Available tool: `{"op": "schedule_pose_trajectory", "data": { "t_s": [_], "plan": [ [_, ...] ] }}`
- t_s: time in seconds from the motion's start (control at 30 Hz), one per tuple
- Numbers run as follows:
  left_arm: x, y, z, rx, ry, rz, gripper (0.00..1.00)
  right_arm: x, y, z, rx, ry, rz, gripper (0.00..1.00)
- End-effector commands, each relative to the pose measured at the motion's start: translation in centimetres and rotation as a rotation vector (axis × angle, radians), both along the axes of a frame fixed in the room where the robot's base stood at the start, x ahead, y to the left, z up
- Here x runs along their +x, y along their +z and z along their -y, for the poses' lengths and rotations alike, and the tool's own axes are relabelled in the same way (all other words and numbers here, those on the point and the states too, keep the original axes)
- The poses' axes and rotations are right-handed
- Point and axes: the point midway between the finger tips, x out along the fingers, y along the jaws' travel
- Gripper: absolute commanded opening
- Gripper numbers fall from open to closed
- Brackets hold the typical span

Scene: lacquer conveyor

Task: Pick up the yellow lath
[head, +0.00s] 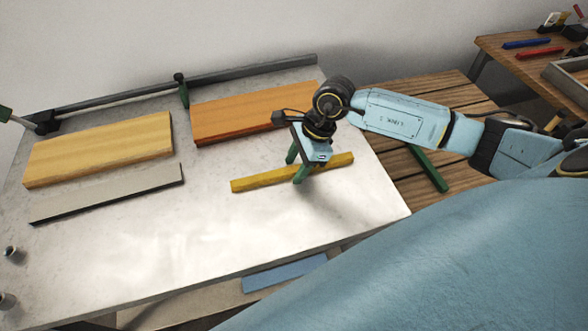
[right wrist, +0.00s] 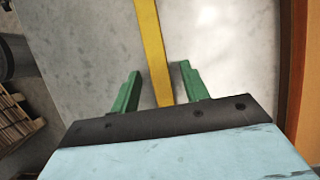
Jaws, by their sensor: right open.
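The yellow lath (head: 258,181) lies flat and slightly slanted on the pale worktable (head: 200,225), right of its middle. One finger shows on the near side of the lath and the other on the far side. In the right wrist view the lath (right wrist: 149,38) runs between the two open fingers (right wrist: 159,84), with a gap on each side. Whether the fingertips touch the table is unclear. My left gripper is not in view.
An orange board (head: 245,110) lies behind the lath. A light wooden board (head: 100,148) and a grey strip (head: 108,193) lie at left. A metal fence (head: 240,72) with a green clamp (head: 182,90) runs along the back. The table's front middle is clear.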

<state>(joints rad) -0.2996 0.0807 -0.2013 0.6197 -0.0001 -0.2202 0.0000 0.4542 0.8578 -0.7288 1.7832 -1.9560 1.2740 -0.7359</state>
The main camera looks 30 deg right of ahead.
Motion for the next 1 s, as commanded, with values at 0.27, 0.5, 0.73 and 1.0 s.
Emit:
{"op": "schedule_pose_trajectory", "data": {
  "t_s": [0.27,0.5,0.73,1.0],
  "plan": [
    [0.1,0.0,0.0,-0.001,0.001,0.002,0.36,0.0,0.0,0.0,0.0,0.0,0.0,0.21],
    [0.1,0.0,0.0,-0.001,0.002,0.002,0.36,0.0,0.1,0.0,0.0,0.0,0.0,0.0],
    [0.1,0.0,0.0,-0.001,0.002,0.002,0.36,0.1,0.5,0.1,0.001,-0.001,0.002,0.0],
    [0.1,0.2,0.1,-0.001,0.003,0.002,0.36,0.1,5.4,0.1,0.0,0.001,0.006,0.0]
  ]
}}
